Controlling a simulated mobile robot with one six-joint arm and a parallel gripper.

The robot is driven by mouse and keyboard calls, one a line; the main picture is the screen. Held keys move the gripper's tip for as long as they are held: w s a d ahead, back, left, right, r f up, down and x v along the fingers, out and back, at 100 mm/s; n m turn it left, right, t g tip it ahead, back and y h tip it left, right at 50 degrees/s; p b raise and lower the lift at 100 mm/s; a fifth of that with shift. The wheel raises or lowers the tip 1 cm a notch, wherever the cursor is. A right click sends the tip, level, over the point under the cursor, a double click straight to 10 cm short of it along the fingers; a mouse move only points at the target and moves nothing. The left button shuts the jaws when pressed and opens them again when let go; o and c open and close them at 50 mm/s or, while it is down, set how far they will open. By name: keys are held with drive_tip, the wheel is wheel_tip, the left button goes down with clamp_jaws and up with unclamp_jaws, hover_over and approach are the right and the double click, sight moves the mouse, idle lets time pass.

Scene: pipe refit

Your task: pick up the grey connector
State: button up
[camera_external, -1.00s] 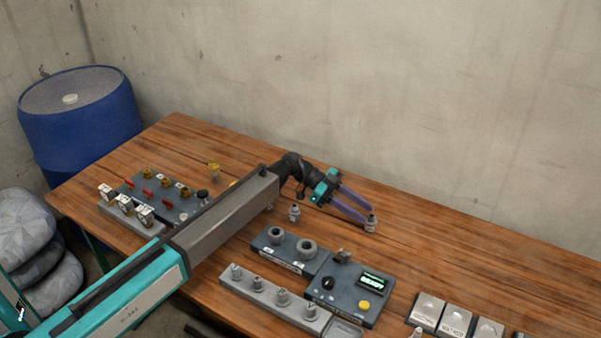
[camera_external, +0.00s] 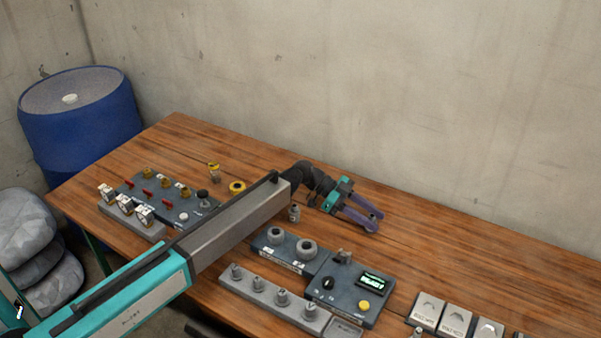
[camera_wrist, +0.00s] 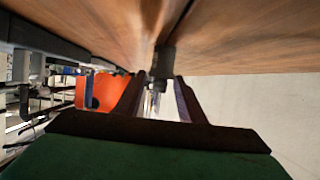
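A grey connector (camera_wrist: 163,62) shows in the wrist view between or just beyond the fingertips, with a dark collar and a shiny, narrower part towards the camera. My gripper (camera_wrist: 161,82) has a finger on each side of it, and a gap shows beside the right finger. In the external view my gripper (camera_external: 374,220) is low over the back of the table with its fingers apart. The connector at its tips is hidden there. Another grey fitting (camera_external: 294,213) stands on the table left of the gripper.
A grey block with two round sockets (camera_external: 284,251) and a control box with a lit display (camera_external: 345,290) lie in front. A rack of several fittings (camera_external: 275,303) is nearer. A valve panel (camera_external: 165,197) is left. The table's right back is clear.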

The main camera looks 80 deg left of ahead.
sight(375, 218)
drive_tip(key=c, duration=0.7)
drive_tip(key=shift+o, duration=0.2)
drive_tip(key=shift+r, duration=0.15)
drive_tip(key=shift+r+b, duration=0.55)
drive_tip(key=shift+r, duration=4.35)
